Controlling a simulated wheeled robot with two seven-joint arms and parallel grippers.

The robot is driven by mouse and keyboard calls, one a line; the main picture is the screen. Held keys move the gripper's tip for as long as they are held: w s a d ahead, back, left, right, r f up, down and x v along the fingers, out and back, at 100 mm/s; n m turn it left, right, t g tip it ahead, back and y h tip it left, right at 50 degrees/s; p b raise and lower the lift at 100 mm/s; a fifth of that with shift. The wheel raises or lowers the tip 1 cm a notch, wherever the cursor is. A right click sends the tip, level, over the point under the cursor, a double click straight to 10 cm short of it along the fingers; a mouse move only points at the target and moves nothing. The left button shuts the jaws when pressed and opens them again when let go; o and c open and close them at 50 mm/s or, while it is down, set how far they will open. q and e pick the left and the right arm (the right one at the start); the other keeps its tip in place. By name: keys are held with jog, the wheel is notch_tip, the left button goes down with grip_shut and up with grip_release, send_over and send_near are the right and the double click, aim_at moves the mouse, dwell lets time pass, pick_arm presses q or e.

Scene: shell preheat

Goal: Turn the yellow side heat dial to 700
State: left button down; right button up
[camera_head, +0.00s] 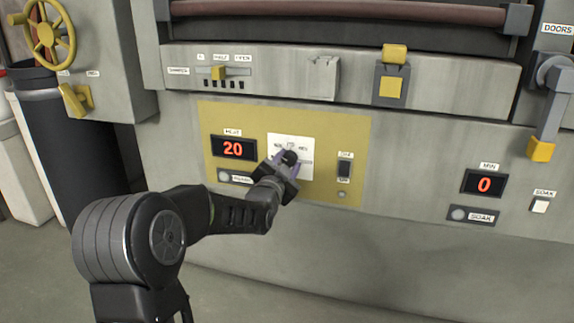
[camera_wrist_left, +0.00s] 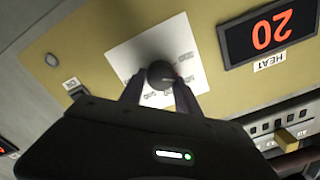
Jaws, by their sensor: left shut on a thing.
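The heat dial (camera_head: 290,157) is a small dark round knob on a white scale plate (camera_head: 305,171) in the yellow panel (camera_head: 225,112). My left gripper (camera_head: 285,160) is shut on the dial, coming from below left. In the left wrist view the dial (camera_wrist_left: 160,74) sits between the two fingertips of my left gripper (camera_wrist_left: 158,82). The red HEAT display (camera_head: 233,148) reads 20. The scale numbers are partly hidden by the gripper and too small to read. My right gripper is not in view.
A small dark switch (camera_head: 344,169) is right of the dial. A second display (camera_head: 484,184) reading 0 is farther right. A yellow-ended lever (camera_head: 541,149) stands out at the right, a yellow handwheel (camera_head: 46,34) at the upper left. A dark bin (camera_head: 80,140) stands at the left.

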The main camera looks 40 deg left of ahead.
pick_arm(q)
jog(key=m, duration=0.2)
jog(key=shift+m, duration=0.4)
jog(key=m, duration=0.3)
jog(key=shift+d+f+m, duration=0.1)
jog(key=shift+m, duration=0.2)
jog(key=m+p, duration=0.1)
jog(key=m, duration=0.4)
jog(key=shift+f+m, duration=0.15)
jog(key=shift+m, duration=0.25)
jog(key=c, duration=0.9)
grip_release()
